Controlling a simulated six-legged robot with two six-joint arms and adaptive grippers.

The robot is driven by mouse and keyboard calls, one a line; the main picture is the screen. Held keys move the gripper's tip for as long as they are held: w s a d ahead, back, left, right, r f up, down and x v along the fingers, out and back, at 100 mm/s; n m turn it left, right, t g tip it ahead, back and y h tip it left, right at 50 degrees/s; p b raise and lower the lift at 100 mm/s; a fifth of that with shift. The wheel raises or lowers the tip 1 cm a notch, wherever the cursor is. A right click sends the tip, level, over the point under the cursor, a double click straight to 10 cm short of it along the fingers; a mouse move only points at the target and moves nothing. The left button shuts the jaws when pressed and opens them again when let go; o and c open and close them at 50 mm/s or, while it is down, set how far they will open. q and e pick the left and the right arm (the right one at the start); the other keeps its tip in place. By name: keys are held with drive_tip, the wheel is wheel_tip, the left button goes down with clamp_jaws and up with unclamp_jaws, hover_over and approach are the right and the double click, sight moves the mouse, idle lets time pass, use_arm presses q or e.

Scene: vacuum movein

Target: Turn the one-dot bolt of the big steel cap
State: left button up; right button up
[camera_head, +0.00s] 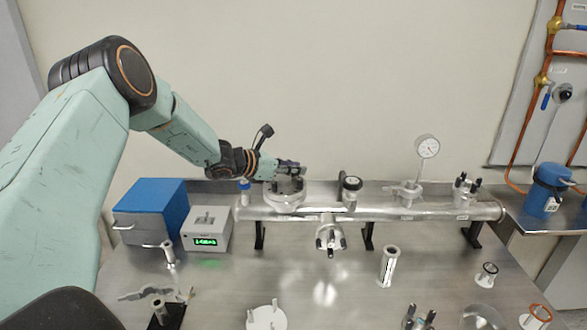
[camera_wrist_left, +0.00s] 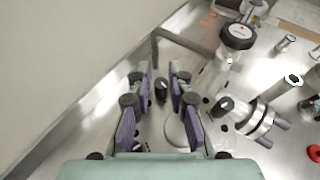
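The big steel cap (camera_head: 283,203) sits on the left end of the horizontal steel pipe, partly hidden under my left gripper. My left gripper (camera_head: 298,172) reaches in from the left, just above the cap. In the left wrist view my left gripper (camera_wrist_left: 161,82) is open, its two purple-padded fingers apart. A dark bolt head (camera_wrist_left: 161,90) stands between the fingertips, with gaps showing on both sides. I cannot make out any dot on it. My right gripper is in neither view.
A black-topped valve (camera_head: 351,187) and a round gauge (camera_head: 427,147) stand along the pipe (camera_head: 390,209). A flange with dark bolts (camera_head: 330,236) hangs in front. A blue box (camera_head: 150,212) and a green-lit meter (camera_head: 206,232) stand at left. The wall is close behind.

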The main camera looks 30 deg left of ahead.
use_arm(q)
drive_tip(key=shift+s+r, duration=0.1)
drive_tip(key=c, duration=0.3)
clamp_jaws()
drive_tip(key=shift+m, duration=0.3)
drive_tip(key=shift+m+g+h+b, duration=0.6)
drive_tip(key=shift+m+h+b, duration=0.1)
drive_tip(key=shift+h+b, duration=0.3)
drive_tip(key=shift+m+g+h+b, duration=0.4)
drive_tip(key=shift+m+h+b, duration=0.2)
drive_tip(key=shift+d, duration=0.1)
drive_tip(key=o, duration=0.7)
unclamp_jaws()
drive_tip(key=shift+w, duration=0.2)
drive_tip(key=shift+o, duration=0.2)
drive_tip(key=shift+s, duration=0.1)
